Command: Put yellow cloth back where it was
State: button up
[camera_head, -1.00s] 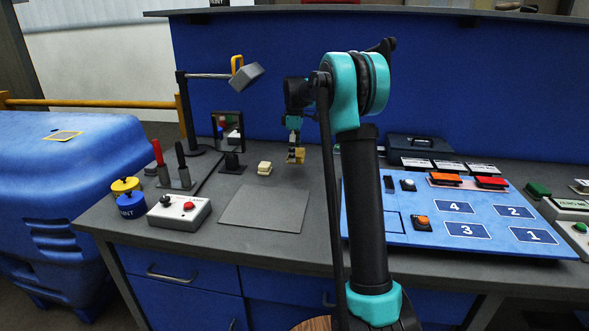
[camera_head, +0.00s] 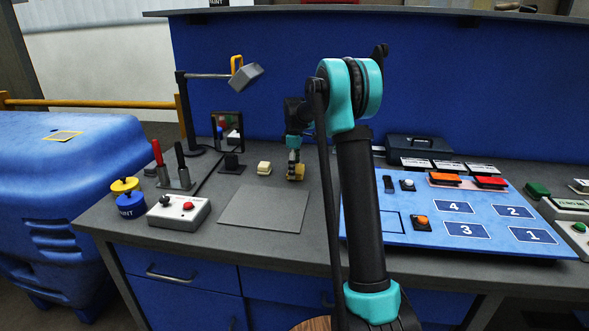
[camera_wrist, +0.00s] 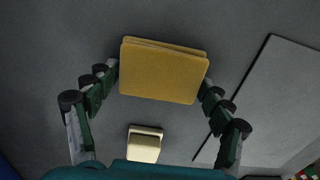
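The yellow cloth, a folded flat stack (camera_wrist: 163,74), lies between the fingertips of my gripper (camera_wrist: 160,80) in the wrist view. The fingers appear to press on its left and right edges. In the head view the cloth (camera_head: 297,174) is at the lower end of my gripper (camera_head: 295,160), at or just above the grey bench top; I cannot tell whether it touches. It is behind the grey mat and right of a small cream block. My arm hides part of the bench to its right.
The cream block (camera_head: 264,168) stands close by and also shows in the wrist view (camera_wrist: 144,148). The grey mat (camera_head: 262,210) is bare. A mirror (camera_head: 228,131), a hanging weight on a stand (camera_head: 246,76) and a blue numbered panel (camera_head: 480,240) are around.

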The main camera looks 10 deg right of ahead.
jog(key=o, duration=0.4)
jog(key=shift+o, duration=0.2)
notch_tip(320, 180, up, 12)
jog(key=shift+r, duration=0.2)
dwell(0.3)
